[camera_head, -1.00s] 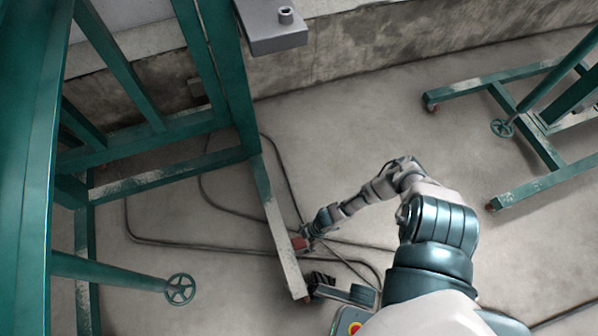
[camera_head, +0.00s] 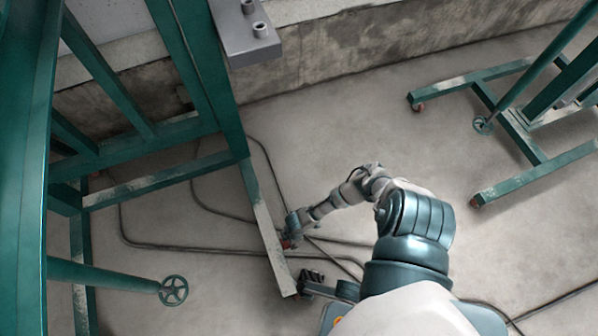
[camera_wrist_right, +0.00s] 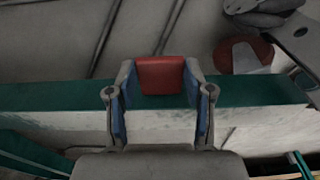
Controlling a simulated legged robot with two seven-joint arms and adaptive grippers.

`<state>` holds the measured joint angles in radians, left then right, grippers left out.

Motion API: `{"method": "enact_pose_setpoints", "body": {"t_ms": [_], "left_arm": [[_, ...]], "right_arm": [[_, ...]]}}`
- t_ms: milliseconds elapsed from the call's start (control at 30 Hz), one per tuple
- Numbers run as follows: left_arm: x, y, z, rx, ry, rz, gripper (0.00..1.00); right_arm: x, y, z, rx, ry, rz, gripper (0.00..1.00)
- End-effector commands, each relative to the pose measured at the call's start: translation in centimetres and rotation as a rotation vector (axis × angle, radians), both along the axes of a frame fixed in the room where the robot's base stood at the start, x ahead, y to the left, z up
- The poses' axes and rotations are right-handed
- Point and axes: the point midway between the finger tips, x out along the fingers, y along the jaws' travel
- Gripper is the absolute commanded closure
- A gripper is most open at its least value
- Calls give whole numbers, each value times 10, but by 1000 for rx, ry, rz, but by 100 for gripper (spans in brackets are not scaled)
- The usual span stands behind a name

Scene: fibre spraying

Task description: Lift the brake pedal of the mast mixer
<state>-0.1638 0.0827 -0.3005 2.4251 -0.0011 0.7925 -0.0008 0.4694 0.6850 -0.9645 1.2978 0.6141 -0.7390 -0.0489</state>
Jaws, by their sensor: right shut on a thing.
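The red brake pedal (camera_head: 286,244) is at the side of the green mast mixer's floor leg (camera_head: 270,236), low down. In the head view my right gripper (camera_head: 292,241) is at it and mostly covers it. In the right wrist view the red pedal (camera_wrist_right: 161,75) lies between the two blue-padded fingers of my right gripper (camera_wrist_right: 160,82), which is shut on it from both sides. My left gripper is not identifiable in view.
Dark cables (camera_head: 190,248) cross the floor around the leg. A green handwheel (camera_head: 173,290) is at lower left. A red wheel (camera_wrist_right: 240,52) under a grey part shows in the wrist view. Another green wheeled frame (camera_head: 535,150) is at right; bare floor lies between.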

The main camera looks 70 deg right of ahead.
Motion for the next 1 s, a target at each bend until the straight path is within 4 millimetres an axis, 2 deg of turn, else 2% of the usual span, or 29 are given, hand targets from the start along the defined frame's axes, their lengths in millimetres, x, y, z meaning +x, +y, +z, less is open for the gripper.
{"method": "enact_pose_setpoints", "body": {"t_ms": [33,200,500,533,600,633,1000], "left_arm": [[-4,0,6,0,-4,0,100],[-8,1,6,-2,2,-1,100],[-5,0,3,-2,7,-1,100],[-5,0,3,-2,7,-1,100],[-5,0,3,-2,7,-1,100],[-5,0,3,-2,7,-1,100],[-8,1,5,-2,2,-1,100]], "right_arm": [[9,3,8,-19,14,-2,83],[7,3,9,-70,81,0,83],[6,3,8,-74,87,0,83],[7,3,8,-73,86,0,43],[6,3,8,-72,87,0,26],[6,3,8,-73,88,0,23],[5,3,10,-72,90,0,23]]}}
